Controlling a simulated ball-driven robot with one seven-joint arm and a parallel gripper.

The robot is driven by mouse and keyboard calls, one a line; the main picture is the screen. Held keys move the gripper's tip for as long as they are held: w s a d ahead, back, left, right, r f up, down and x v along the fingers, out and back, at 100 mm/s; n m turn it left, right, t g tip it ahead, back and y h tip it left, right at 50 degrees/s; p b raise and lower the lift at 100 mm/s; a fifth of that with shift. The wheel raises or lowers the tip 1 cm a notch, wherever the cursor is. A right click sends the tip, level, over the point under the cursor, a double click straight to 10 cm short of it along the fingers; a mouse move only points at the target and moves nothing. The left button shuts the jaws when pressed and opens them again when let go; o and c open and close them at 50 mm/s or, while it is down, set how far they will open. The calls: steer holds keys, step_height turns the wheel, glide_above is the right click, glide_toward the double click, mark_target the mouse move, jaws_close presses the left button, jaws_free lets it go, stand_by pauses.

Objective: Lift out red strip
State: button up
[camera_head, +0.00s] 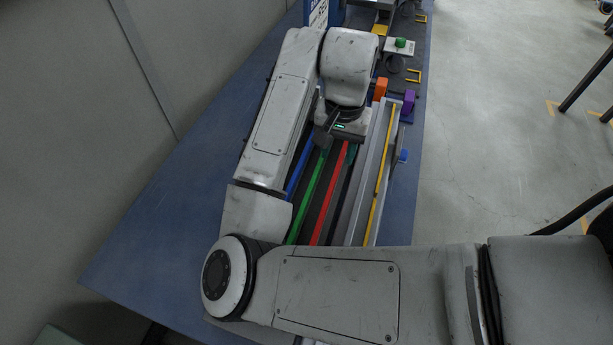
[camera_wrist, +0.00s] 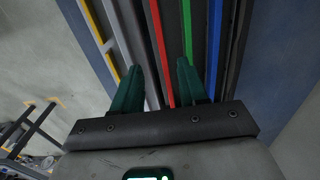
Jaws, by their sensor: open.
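The red strip (camera_head: 329,194) lies lengthwise in a dark row of the chassis, between the green strip (camera_head: 306,196) on its left and a grey rail on its right. In the wrist view the red strip (camera_wrist: 161,52) runs between the two green fingers of my gripper (camera_wrist: 158,85). The fingers are apart and hold nothing. The lower end of the red strip in the wrist view passes behind the gripper body.
A blue strip (camera_head: 299,170) lies left of the green one, and a yellow strip (camera_head: 379,165) lies on the right rail. Orange (camera_head: 380,89) and purple (camera_head: 409,100) blocks and a green button (camera_head: 400,43) stand farther back. Bare blue table (camera_head: 165,215) lies to the left.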

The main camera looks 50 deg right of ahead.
glide_above(333, 179)
step_height(333, 179, down, 4)
steer(key=shift+f, duration=0.25)
steer(key=shift+f+p, duration=0.75)
steer(key=shift+f, duration=2.3)
jaws_close()
